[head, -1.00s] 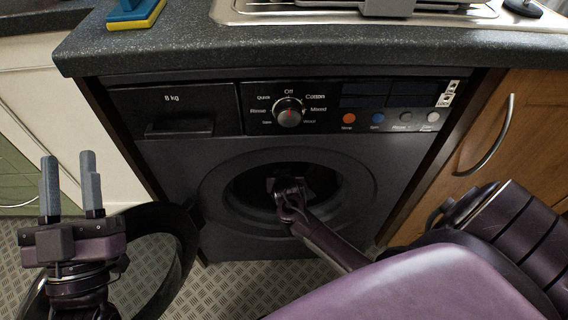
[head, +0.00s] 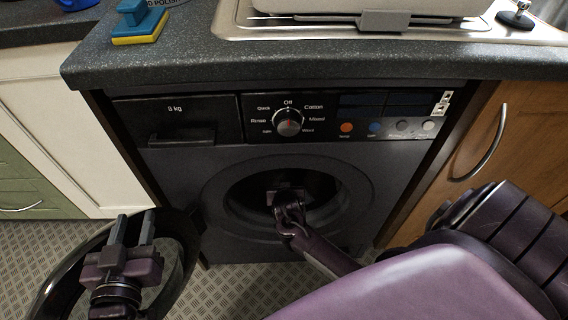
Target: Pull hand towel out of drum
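The dark grey washing machine (head: 165,168) stands under the counter, and its round drum opening (head: 247,190) faces me. My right arm reaches to the opening. The hand towel cannot be made out; the drum's inside is too dark. The open door (head: 52,262) is swung out to the left, a dark ring with a glassy middle. My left gripper (head: 133,226) is in front of the door, fingers pointing up, with a gap between them and nothing held.
The speckled counter (head: 160,65) overhangs the machine. A wooden cabinet (head: 500,150) with a handle is close on the right. Patterned floor shows below.

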